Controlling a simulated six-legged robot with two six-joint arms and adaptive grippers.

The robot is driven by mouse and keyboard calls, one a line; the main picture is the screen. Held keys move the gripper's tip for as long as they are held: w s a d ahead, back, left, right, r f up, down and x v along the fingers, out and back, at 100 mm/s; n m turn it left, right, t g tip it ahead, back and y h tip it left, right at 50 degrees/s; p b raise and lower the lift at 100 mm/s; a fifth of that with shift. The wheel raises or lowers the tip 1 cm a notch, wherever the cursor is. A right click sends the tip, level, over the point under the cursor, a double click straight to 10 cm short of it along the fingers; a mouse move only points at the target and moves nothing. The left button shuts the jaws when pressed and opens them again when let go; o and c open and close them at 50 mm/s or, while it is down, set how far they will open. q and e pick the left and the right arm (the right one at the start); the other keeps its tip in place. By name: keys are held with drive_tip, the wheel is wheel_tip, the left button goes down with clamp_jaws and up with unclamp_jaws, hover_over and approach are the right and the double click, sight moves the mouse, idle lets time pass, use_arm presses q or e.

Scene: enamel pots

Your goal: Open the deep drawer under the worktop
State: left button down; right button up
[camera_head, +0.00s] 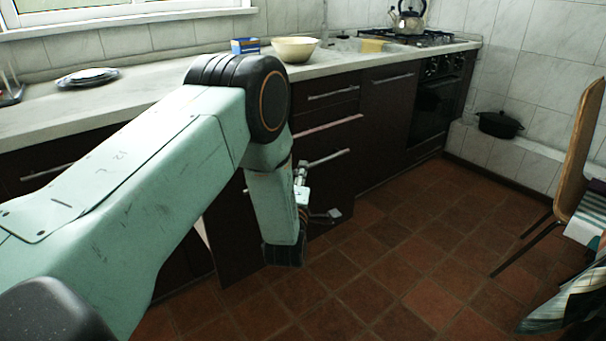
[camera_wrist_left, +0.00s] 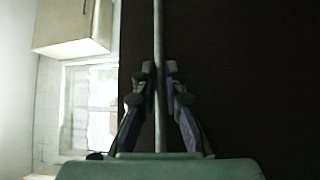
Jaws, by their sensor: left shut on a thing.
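My left gripper (camera_wrist_left: 159,82) is shut on a straight metal bar handle (camera_wrist_left: 157,25), which runs between its two fingers in the left wrist view. Behind the bar is a dark front that fills the right of that view. In the head view my forearm hides most of this gripper. Its visible metal parts are by the left end of a bar handle (camera_head: 328,158) on the dark deep drawer (camera_head: 335,183) under the worktop (camera_head: 145,97). A pale reddish strip runs along this drawer's top edge. I cannot tell how far out the drawer stands. My right gripper is not in view.
A shallower drawer (camera_head: 333,106) is above. A dark panel (camera_head: 235,245) stands out at left, partly behind my arm. A bowl (camera_head: 295,49), blue box (camera_head: 245,45) and plates (camera_head: 88,77) are on the worktop. The tiled floor (camera_head: 400,255) is clear; a chair (camera_head: 580,140) stands right.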

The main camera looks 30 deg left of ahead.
use_arm(q)
drive_tip(key=shift+a, duration=0.1)
drive_tip(key=c, duration=1.4)
unclamp_jaws()
drive_tip(key=v, duration=1.2)
